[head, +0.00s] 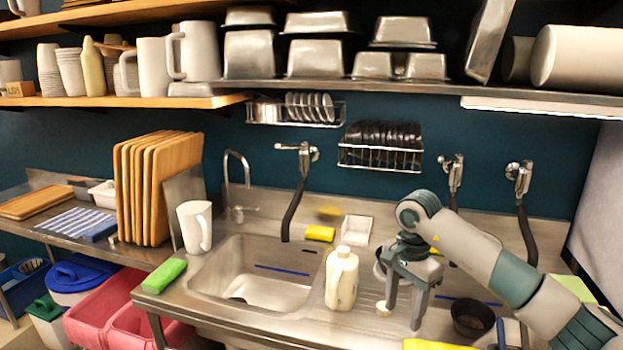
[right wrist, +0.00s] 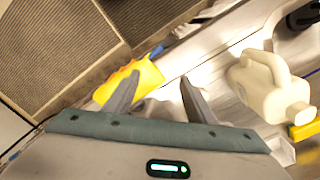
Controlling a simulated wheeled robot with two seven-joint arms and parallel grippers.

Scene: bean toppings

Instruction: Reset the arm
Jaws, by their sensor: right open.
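My right arm comes in from the right in the head view and reaches over the metal counter. Its gripper (head: 400,318) points down, open, with nothing visible between the fingers. It is right of a cream jug (head: 342,280), apart from it. In the right wrist view the open fingers (right wrist: 160,78) show a gap between them, with a yellow object (right wrist: 132,82) partly behind the left finger and the cream jug (right wrist: 268,88) to the right. My left gripper is in neither view.
A sink (head: 255,270) lies left of the jug. A dark bowl (head: 472,318) sits right of the gripper. A white mug (head: 194,228), a green sponge (head: 164,275) and a yellow sponge (head: 320,233) stand around the sink. Taps with black hoses hang along the back wall.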

